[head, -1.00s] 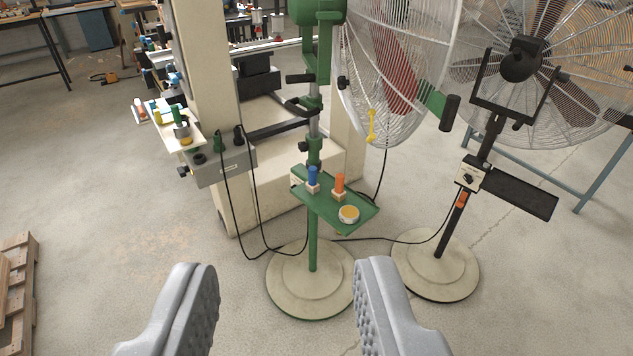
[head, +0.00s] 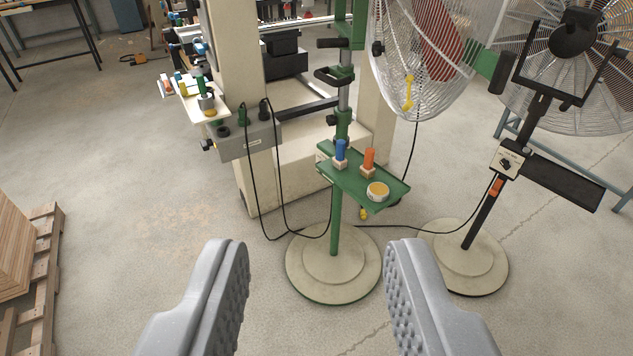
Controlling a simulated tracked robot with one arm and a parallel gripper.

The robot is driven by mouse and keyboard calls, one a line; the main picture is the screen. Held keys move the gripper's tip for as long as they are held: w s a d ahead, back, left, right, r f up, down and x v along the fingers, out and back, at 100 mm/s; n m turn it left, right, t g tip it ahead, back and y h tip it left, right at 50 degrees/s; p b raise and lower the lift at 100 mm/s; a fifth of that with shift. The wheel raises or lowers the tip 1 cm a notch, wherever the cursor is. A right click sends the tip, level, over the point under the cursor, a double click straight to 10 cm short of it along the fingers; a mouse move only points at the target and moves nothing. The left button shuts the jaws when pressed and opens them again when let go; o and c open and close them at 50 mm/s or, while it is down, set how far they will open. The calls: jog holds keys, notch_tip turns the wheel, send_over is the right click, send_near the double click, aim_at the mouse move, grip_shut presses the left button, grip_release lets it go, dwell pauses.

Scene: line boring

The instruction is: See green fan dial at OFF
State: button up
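The green fan stands ahead of me, with a green post (head: 337,215) on a round base and a wire cage (head: 425,60) at the top right. Its upper part is cut off by the top edge of the view. A black knob (head: 378,48) sits by the cage; I cannot tell whether it is the dial, and no OFF mark is readable. My gripper (head: 318,290) is open and empty, its two grey fingers wide apart over the floor in front of the green fan's base.
A black fan stands at the right with a dial box (head: 507,161) on its post. A green tray (head: 395,183) on the green post holds a blue bottle, an orange bottle and a tin. Cables run across the floor.

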notch_tip(320, 180, down, 11)
jog(key=b, duration=0.8)
jog(key=shift+r+b, duration=0.2)
jog(key=shift+b, duration=0.15)
